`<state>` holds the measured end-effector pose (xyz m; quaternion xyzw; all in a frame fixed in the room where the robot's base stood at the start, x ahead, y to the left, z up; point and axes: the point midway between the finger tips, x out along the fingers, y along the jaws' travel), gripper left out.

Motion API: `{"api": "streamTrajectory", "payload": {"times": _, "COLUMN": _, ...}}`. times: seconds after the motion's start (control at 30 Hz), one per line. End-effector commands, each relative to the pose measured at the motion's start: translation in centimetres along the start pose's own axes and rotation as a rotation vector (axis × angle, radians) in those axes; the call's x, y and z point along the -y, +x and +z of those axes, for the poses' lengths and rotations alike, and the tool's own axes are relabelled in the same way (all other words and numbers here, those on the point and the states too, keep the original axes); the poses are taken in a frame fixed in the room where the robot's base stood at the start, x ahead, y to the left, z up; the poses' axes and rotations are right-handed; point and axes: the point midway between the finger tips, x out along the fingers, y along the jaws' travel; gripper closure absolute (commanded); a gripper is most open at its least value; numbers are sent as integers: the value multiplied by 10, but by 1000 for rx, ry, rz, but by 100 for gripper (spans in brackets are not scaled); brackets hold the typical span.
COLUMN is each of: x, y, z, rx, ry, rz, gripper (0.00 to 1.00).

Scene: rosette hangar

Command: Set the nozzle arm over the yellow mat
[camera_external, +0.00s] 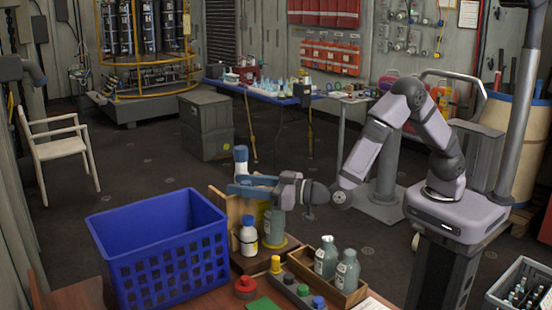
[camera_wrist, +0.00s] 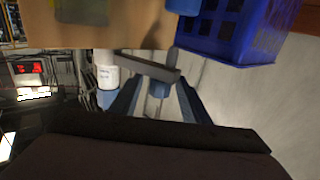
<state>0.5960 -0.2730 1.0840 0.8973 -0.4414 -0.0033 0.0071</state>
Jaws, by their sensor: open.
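My gripper (camera_external: 238,186) is open, reaching left above the wooden stand with its blue fingers level. In the wrist view its fingers (camera_wrist: 160,102) are apart, and a small blue post (camera_wrist: 159,88) shows between them. A grey bar (camera_wrist: 146,66), which looks like the nozzle arm, runs beside that post; I cannot tell whether the fingers touch either. In the external view a white and blue upright piece (camera_external: 240,160) stands behind the fingers. My gripper partly hides the stand.
A blue crate (camera_external: 165,262) stands left of the stand; it also shows in the wrist view (camera_wrist: 228,30). A white bottle (camera_external: 249,236) stands beside the mat. A wooden tray (camera_external: 346,291) with two bottles and a rack of colored caps (camera_external: 290,281) are at the front right.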

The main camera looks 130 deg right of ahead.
Motion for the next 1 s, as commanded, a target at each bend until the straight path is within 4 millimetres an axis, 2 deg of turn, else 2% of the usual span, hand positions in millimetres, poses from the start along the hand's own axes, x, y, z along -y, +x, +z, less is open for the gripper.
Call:
{"api": "streamTrajectory", "payload": {"times": 0.1, "x": 0, "y": 16, "z": -1, "rx": 1, "ry": 0, "rz": 1, "gripper": 58}}
{"api": "streamTrajectory", "payload": {"times": 0.23, "x": 0, "y": 26, "z": -1, "rx": 1, "ry": 0, "rz": 1, "gripper": 58}}
{"api": "streamTrajectory", "payload": {"times": 0.67, "x": 0, "y": 33, "z": 0, "rx": 1, "ry": -1, "rz": -1, "gripper": 58}}
{"api": "streamTrajectory", "payload": {"times": 0.83, "x": 0, "y": 32, "z": 0, "rx": 1, "ry": -1, "rz": 0, "gripper": 99}}
{"api": "streamTrajectory", "payload": {"times": 1.0, "x": 0, "y": 32, "z": 0, "rx": 1, "ry": -1, "rz": -1, "gripper": 100}}
